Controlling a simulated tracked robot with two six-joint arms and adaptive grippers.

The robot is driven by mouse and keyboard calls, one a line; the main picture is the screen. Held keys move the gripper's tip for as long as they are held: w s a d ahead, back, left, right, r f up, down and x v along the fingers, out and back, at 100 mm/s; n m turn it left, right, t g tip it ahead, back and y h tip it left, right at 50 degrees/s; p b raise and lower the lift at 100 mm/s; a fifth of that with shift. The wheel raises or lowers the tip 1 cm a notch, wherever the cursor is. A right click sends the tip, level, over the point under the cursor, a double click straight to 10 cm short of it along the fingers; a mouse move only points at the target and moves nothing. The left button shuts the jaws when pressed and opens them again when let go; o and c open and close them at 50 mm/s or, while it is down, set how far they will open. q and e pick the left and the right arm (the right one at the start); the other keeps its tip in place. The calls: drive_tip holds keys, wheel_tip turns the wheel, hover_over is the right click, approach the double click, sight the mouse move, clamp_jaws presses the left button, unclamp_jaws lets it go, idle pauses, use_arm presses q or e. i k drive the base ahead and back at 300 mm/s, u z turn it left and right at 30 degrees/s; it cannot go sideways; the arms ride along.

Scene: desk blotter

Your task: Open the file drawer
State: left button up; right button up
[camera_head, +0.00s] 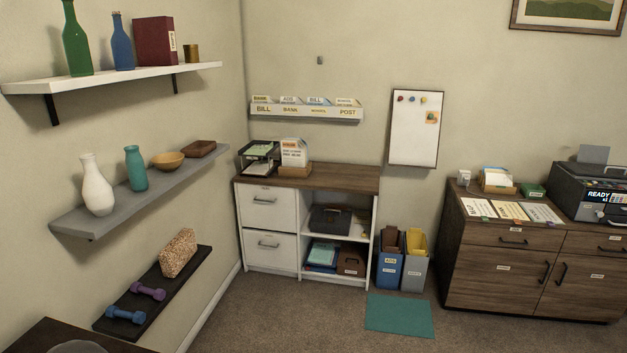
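A white cabinet with a brown wooden top (345,178) stands against the back wall. Its left side has two white drawers, an upper drawer (268,214) and a lower drawer (284,256). Both fronts look shut flush, each with a metal bar handle. Their small labels are too small to read, so I cannot tell which one is called the file drawer. A brown wooden cabinet (484,272) at the right also has shut drawers and doors with dark handles. Neither of my grippers is in view.
Carpet (290,320) lies open before the white cabinet. A teal mat (399,315), a blue bin (389,270) and a grey bin (413,273) sit to its right. A low black shelf (195,285) with dumbbells juts from the left wall. A black tray (260,158) stands on the white cabinet.

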sight(273, 208)
drive_tip(key=u, duration=0.05)
drive_tip(key=i, duration=2.75)
drive_tip(key=u, duration=0.15)
drive_tip(key=i, duration=1.2)
drive_tip(key=u, duration=0.15)
